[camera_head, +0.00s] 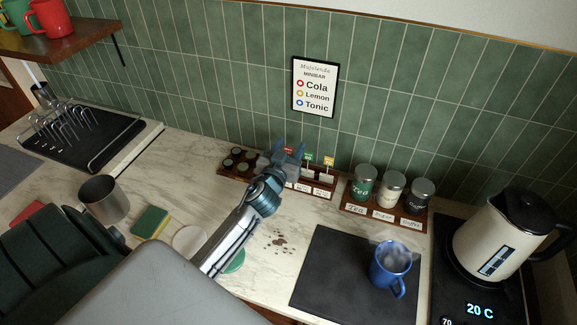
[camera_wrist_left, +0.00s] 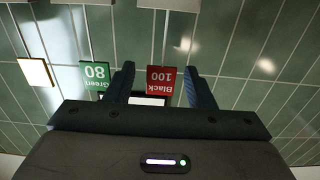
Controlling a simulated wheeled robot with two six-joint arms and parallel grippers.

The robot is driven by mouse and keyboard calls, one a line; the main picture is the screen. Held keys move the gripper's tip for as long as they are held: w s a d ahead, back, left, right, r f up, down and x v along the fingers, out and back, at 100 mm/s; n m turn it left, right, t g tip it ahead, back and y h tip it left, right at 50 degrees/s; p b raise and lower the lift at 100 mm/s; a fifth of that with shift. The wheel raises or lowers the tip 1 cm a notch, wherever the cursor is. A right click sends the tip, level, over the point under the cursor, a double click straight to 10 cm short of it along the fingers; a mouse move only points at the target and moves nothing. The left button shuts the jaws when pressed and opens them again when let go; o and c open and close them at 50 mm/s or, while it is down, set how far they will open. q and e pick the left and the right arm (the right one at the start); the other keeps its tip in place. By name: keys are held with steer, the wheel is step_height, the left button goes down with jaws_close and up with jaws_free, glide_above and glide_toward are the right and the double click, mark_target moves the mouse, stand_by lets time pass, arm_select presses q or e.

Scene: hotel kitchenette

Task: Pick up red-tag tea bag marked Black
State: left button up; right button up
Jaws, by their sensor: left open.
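The red tag marked Black 100 (camera_wrist_left: 165,79) shows upside down between the two fingers of my left gripper (camera_wrist_left: 160,72) in the left wrist view. The fingers stand apart on either side of it. In the head view my left gripper (camera_head: 288,150) is at the wooden tea bag holder (camera_head: 321,193) by the wall, with the red tag (camera_head: 288,149) partly hidden by it. The green tag marked Green 80 (camera_wrist_left: 95,75) is just beside one finger. A yellow tag (camera_head: 328,161) is farther right. The red tag's tea bag is mostly hidden. My right gripper is not in view.
Tea, sugar and coffee jars (camera_head: 391,190) stand to the right of the holder. A steaming blue mug (camera_head: 390,268) is on a dark mat (camera_head: 325,270). A kettle (camera_head: 490,235) stands at far right. A pod rack (camera_head: 232,174) is left of the gripper; the tiled wall is behind.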

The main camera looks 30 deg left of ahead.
arm_select(q)
steer(key=shift+x, duration=0.75)
steer(key=shift+s, duration=0.1)
jaws_close()
